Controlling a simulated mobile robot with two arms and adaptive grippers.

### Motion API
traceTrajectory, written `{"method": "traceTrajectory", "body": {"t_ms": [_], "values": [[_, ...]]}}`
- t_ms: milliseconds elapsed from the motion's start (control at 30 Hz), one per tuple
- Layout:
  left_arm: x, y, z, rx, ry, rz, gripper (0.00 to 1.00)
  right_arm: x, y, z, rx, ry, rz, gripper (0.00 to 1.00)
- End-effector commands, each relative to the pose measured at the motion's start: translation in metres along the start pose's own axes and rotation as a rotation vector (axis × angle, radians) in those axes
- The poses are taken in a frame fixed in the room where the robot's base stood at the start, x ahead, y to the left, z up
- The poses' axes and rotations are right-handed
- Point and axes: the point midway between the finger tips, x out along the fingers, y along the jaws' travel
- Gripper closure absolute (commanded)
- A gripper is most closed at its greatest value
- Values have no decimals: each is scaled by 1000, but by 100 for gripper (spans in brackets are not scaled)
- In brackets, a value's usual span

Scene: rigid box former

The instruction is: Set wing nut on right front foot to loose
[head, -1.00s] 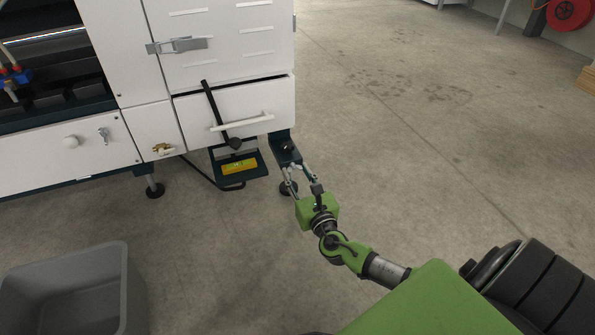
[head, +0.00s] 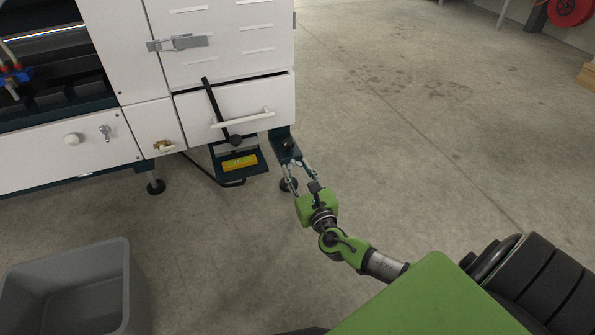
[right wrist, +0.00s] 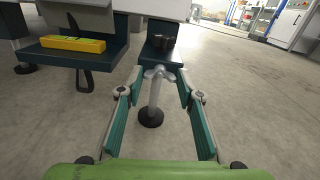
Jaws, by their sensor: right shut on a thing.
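The right front foot (right wrist: 151,117) is a grey post with a round black pad on the floor, below a dark bracket at the machine's corner. It also shows in the head view (head: 288,185). The pale metal wing nut (right wrist: 158,73) sits at the top of the post, just under the bracket, in the right wrist view. In the head view it is too small to make out behind the fingers. My right gripper (right wrist: 159,79) has its fingers on either side of the wing nut and is shut on it. It also shows in the head view (head: 298,168). My left gripper is out of view.
A dark shelf holding a yellow level (head: 239,162) sticks out left of the foot. A drawer with a white handle (head: 243,119) and a black lever is above. A grey bin (head: 130,290) stands at the lower left. The floor to the right is clear.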

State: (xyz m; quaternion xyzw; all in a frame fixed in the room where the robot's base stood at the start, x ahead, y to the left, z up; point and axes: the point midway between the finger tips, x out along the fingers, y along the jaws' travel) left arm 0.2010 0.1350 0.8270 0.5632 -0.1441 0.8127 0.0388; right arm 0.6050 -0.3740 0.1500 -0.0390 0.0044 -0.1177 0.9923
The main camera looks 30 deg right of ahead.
Motion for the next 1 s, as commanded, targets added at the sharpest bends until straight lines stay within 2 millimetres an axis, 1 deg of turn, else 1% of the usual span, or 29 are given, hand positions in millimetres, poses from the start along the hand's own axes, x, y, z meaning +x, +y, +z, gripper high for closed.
{"method": "traceTrajectory", "body": {"t_ms": [300,333,400,767,867,967,1000], "values": [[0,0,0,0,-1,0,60,0,0,-1,0,2,0,88],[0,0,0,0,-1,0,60,0,0,-1,0,2,0,64],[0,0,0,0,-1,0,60,0,0,-1,0,2,0,50],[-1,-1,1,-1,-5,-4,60,-2,0,-1,0,1,0,50],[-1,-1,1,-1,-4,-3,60,-10,0,-1,0,2,1,50],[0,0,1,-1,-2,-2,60,-26,0,-2,1,4,2,50],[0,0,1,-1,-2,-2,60,-35,0,-2,1,4,2,50]]}}
